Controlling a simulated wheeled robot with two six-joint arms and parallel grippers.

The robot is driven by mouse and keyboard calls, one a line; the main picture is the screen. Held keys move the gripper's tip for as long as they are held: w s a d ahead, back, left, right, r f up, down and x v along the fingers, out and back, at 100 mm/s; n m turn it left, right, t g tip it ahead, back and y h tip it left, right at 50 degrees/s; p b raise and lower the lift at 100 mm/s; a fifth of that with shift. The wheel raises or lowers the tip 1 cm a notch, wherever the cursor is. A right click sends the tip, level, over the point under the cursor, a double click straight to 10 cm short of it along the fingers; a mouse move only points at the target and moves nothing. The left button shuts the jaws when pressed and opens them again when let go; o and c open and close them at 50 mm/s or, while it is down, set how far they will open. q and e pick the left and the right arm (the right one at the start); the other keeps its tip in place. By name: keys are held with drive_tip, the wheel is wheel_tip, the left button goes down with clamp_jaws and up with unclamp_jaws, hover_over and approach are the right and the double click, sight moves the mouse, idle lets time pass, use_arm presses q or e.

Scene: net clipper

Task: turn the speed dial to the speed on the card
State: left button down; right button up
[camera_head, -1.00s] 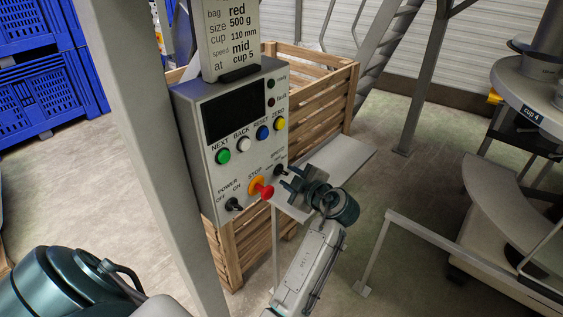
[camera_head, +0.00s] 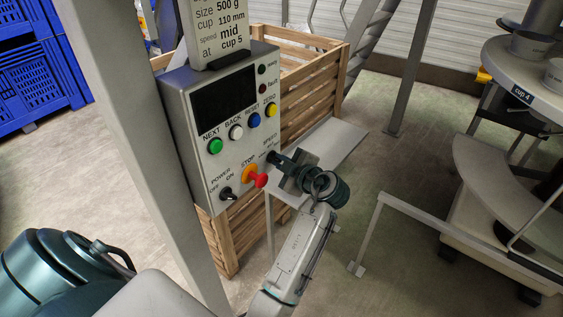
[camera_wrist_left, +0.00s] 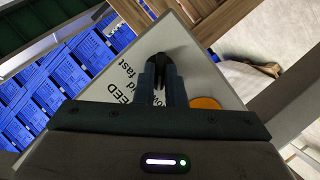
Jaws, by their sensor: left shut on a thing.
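The card (camera_head: 219,30) stands on top of the grey control box (camera_head: 205,180) in the head view and reads speed mid, at cup 5. The speed dial is at the box's lower right corner, under the SPEED label. My left gripper (camera_head: 274,158) covers it in the head view. In the left wrist view, my left gripper's fingers (camera_wrist_left: 160,75) are closed around the dark dial (camera_wrist_left: 158,62) at their tips. Part of the lettering, with the word fast, shows beside the fingers; the dial's pointer is hidden. My right gripper is not in view.
A red stop button (camera_head: 261,181) on an orange base is close left of my left gripper. The black power switch (camera_head: 228,193) is further left. A grey post (camera_head: 145,150) stands left of the box, and a wooden crate (camera_head: 315,90) behind it.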

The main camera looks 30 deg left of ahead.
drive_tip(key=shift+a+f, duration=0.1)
use_arm(q)
drive_tip(key=shift+w+m+g+b, duration=0.1)
drive_tip(key=shift+m+g+b, duration=0.3)
drive_tip(key=shift+m+g, duration=0.5)
drive_tip(key=shift+m, duration=0.3)
drive_tip(key=shift+w+r+m+g, duration=0.1)
drive_tip(key=shift+m+g, duration=0.4)
drive_tip(key=shift+m, duration=0.3)
drive_tip(key=shift+w+m+g, duration=0.1)
drive_tip(key=shift+m+g, duration=0.6)
drive_tip(key=shift+m, duration=0.3)
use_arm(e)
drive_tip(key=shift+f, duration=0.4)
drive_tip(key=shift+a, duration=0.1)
use_arm(q)
drive_tip(key=c, duration=1.5)
unclamp_jaws()
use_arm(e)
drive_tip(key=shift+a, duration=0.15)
